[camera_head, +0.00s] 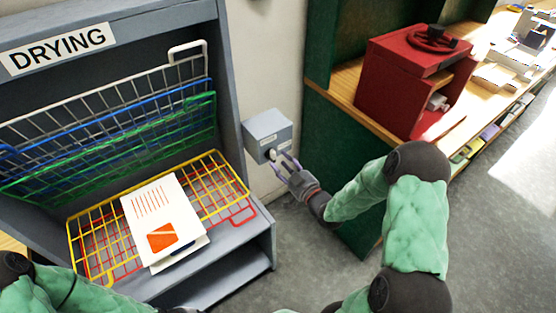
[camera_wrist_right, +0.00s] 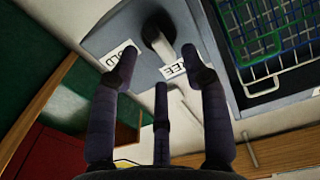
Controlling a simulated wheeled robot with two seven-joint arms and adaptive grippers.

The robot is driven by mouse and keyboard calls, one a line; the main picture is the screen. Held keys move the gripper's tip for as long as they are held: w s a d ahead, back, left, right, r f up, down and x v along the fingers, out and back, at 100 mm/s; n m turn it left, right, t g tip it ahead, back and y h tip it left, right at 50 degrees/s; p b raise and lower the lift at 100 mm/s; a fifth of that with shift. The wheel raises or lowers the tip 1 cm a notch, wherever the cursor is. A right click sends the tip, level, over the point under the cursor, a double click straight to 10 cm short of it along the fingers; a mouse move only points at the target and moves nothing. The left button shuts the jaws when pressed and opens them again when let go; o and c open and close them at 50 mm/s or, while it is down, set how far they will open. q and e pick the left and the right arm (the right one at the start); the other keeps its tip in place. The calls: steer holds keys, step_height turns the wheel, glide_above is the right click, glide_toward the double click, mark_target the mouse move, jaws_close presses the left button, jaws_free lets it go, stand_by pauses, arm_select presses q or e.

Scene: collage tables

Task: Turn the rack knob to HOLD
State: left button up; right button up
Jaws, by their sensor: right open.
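The rack knob (camera_head: 272,155) is on the front of a grey box (camera_head: 268,128) on the wall right of the drying rack. In the right wrist view the knob (camera_wrist_right: 158,32) is dark with a pale pointer bar. The bar points toward the label ending in "EE" (camera_wrist_right: 173,71). The label ending in "LD" (camera_wrist_right: 119,55) is to its left, partly covered by a finger. My right gripper (camera_head: 285,163) is open just in front of the knob, its fingers (camera_wrist_right: 160,70) spread to either side; contact is unclear. My left arm shows at the lower left, its gripper out of view.
The grey drying rack (camera_head: 232,90) holds white, blue, green, yellow and red wire shelves. Printed sheets (camera_head: 155,212) lie on the yellow shelf (camera_head: 215,170). A red cabinet (camera_head: 395,85) stands on a wooden counter at the right, above a green panel close to my right forearm.

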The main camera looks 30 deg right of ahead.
steer(key=shift+w+a, duration=0.15)
steer(key=shift+w, duration=1.35)
jaws_close()
steer(key=shift+d+f+m+p, duration=0.1)
steer(key=shift+f+m+p, duration=0.3)
steer(key=shift+m, duration=2.55)
steer(key=shift+d+f+m+p, duration=0.1)
steer(key=shift+m+p, duration=0.55)
steer(key=shift+m, duration=2.35)
steer(key=shift+d+f+m+p, duration=0.1)
steer(key=shift+f+m+p, duration=0.3)
steer(key=shift+m, duration=2.55)
steer(key=shift+r, duration=0.15)
